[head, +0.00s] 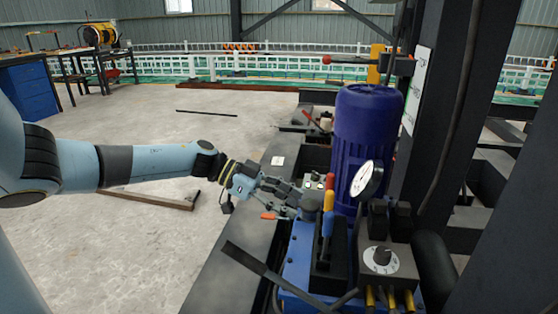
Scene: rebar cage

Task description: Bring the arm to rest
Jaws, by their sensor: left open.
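My left arm comes in from the left in the head view. Its gripper (283,196) is open at the left side of the blue hydraulic unit, close to the red, yellow and blue lever handles (328,202). I cannot tell whether a finger touches the unit. No object shows between the fingers. An orange-red handle (268,216) lies just below the gripper. My right gripper is not in view.
A tall blue motor (365,135), a round gauge (367,180) and a control box with a dial (382,260) stand right of the gripper. Dark steel columns (440,120) rise at right. The concrete floor (130,240) at left is mostly open, with a bar lying on it.

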